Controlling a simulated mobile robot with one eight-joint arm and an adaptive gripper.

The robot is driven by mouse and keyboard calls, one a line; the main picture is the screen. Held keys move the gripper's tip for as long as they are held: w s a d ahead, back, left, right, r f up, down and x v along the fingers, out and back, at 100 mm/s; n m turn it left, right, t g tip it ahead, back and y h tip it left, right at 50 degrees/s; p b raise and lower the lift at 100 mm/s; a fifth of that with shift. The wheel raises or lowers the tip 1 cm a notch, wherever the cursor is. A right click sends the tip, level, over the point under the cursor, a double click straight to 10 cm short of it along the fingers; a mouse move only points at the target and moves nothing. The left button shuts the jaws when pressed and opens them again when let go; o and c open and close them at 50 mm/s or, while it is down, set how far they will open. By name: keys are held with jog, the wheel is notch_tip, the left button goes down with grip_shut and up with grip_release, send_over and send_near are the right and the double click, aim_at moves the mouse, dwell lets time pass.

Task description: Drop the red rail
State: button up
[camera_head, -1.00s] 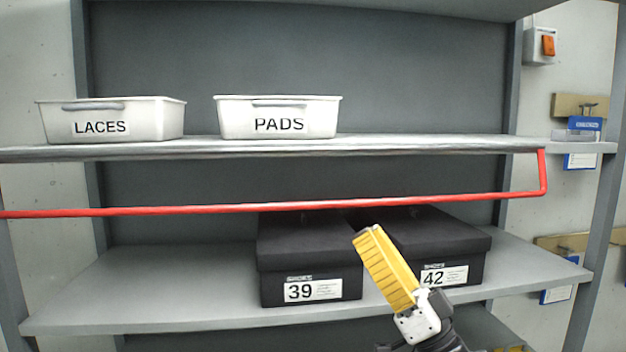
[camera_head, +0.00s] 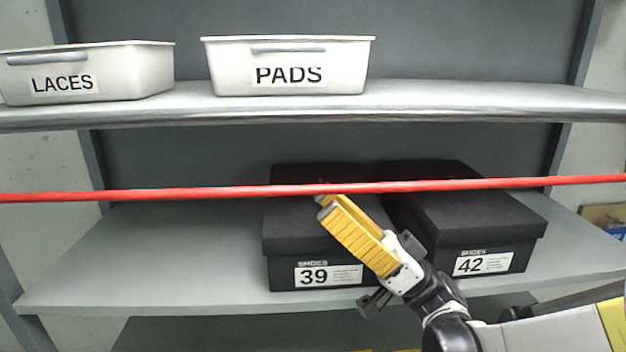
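The red rail (camera_head: 200,192) runs as a thin horizontal bar across the whole width of the picture, below the upper shelf and in front of the black boxes. Its ends lie outside the picture. My gripper (camera_head: 328,207), with yellow ribbed fingers, points up and left, its tips just under the rail near the middle. I cannot tell whether the tips touch the rail. One finger largely covers the other, so the gap between them is hidden.
White bins marked LACES (camera_head: 90,75) and PADS (camera_head: 290,65) stand on the upper shelf (camera_head: 440,97). Black shoe boxes 39 (camera_head: 300,240) and 42 (camera_head: 480,235) sit on the lower shelf (camera_head: 170,250), behind my gripper. The lower shelf's left part is clear.

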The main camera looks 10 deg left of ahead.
aim_at(314, 189)
jog(key=shift+x, duration=1.75)
jog(key=shift+w, duration=0.1)
grip_shut()
